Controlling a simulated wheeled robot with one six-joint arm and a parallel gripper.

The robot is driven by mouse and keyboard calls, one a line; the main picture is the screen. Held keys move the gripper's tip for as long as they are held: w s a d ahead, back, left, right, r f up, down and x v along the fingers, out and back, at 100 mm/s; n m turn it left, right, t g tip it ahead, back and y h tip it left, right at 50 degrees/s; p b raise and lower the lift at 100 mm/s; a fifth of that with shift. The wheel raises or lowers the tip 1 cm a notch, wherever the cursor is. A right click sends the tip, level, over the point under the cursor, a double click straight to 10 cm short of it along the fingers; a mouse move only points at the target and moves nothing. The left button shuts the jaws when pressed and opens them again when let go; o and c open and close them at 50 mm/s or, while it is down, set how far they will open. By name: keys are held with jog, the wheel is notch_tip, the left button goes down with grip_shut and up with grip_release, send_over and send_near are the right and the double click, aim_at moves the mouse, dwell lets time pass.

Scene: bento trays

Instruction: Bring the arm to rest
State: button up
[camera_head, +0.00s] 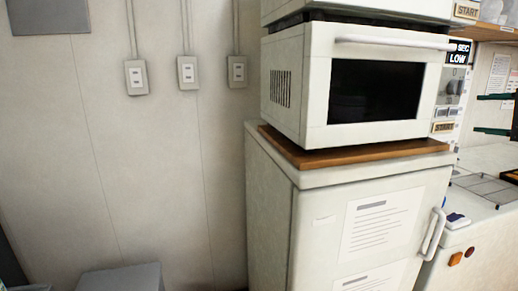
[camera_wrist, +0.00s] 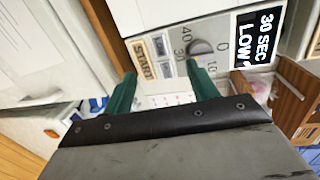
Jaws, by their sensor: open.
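My gripper (camera_head: 477,114) is at the far right edge of the head view, where only its two green fingers show, pointing left and spread apart. In the wrist view my gripper (camera_wrist: 162,69) is open with nothing between the fingers. The fingers point toward a panel with a dial (camera_wrist: 201,47), START labels and a "30 SEC LOW" sign (camera_wrist: 258,38). I cannot tell how far the fingertips are from this panel. Most of my arm is out of view.
A white microwave (camera_head: 316,88) with its door shut stands on a brown board (camera_head: 350,154) over a white fridge (camera_head: 270,215). A counter (camera_head: 485,215) is at the right. The wall with several outlets is clear at left; a grey box (camera_head: 122,278) is below.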

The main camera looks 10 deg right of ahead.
jog(key=s+a+f+n+g+y, duration=0.1)
jog(key=s+a+f+n+g, duration=0.1)
jog(key=a+f+g, duration=0.45)
jog(key=s+a+f+n+g+y, duration=0.1)
jog(key=s+a+f+n, duration=0.15)
jog(key=a, duration=0.65)
jog(key=s+a+f+n+g+y, duration=0.1)
jog(key=s+a+f+n+g, duration=0.15)
jog(key=a+f, duration=0.45)
jog(key=s+a+f+n+g+h, duration=0.2)
jog(key=s+a+n, duration=0.3)
jog(key=a, duration=0.2)
jog(key=s+a+f+n+g+h, duration=0.2)
jog(key=s+a+n, duration=0.3)
jog(key=a, duration=0.3)
jog(key=shift+s+h, duration=0.6)
jog(key=shift+s, duration=0.05)
